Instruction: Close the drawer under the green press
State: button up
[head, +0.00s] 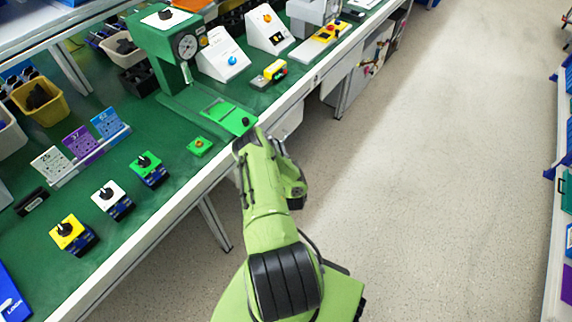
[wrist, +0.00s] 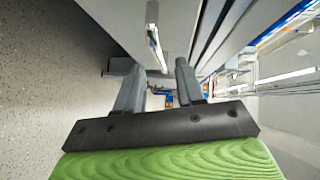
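The green press (head: 160,58) with its round dial stands on the green bench top. Below the bench edge near it, a pale drawer (head: 287,122) sticks out a little, partly hidden by my arm. In the wrist view, a grey-white front panel (wrist: 110,18) fills the upper left, with a shiny metal handle (wrist: 152,35) on it. My gripper (wrist: 160,68) is open, its two fingers apart. The handle's lower end shows between the fingertips; I cannot tell whether they touch. In the head view my arm hides the fingers.
The bench edge (head: 222,164) runs along my arm's left side. Switch boxes, such as a white one (head: 112,200), stand on the bench. The floor (head: 440,130) to the right is clear, up to a shelf rack (head: 560,200).

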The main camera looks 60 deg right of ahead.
jog(key=p+v, duration=0.9)
jog(key=v, duration=0.2)
jog(key=shift+f, duration=0.15)
